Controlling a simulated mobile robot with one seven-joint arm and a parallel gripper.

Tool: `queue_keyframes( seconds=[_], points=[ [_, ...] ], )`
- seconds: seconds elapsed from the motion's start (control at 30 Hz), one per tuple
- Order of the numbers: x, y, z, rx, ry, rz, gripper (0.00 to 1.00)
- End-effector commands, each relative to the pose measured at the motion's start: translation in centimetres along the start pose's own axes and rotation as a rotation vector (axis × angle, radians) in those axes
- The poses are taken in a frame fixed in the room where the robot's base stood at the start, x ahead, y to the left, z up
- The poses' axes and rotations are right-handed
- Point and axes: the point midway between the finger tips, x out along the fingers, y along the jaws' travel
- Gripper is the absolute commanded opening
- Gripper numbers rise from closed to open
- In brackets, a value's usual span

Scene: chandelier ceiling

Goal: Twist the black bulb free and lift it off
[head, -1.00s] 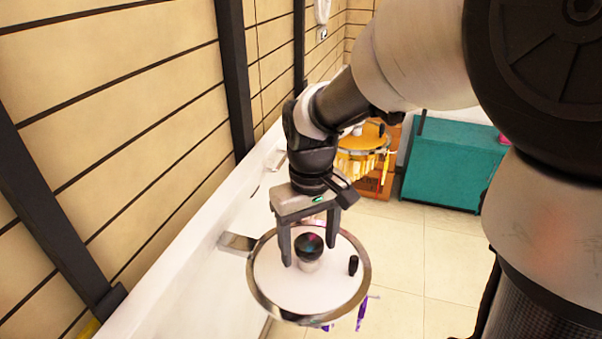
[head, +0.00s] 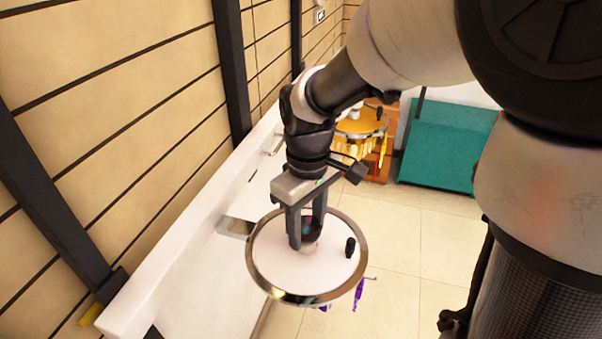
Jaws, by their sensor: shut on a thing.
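The black bulb (head: 312,229) is dark and glossy. It stands upright near the middle of the round white chandelier disc (head: 283,272), which has a metal rim. My gripper (head: 306,233) points down over the disc with its fingers on either side of the bulb, shut on it. The near finger hides part of the bulb, and the bulb's pale base shows just below.
A small black upright piece (head: 350,247) stands on the disc to the right. Purple pendants (head: 360,293) hang under the rim. A second, yellow chandelier (head: 358,127) and a teal cabinet (head: 449,146) are behind. A white ledge (head: 185,243) runs along the left.

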Motion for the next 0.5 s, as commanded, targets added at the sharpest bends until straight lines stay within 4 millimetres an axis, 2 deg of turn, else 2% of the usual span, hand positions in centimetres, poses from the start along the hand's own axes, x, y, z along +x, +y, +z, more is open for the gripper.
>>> queue_keyframes(
  seconds=[0.33,0.5],
  points=[
    [0.00,-0.01,0.02,-0.017,-0.001,0.000,0.21],
    [-0.13,-0.01,0.06,-0.218,-0.002,-0.001,0.21]
  ],
)
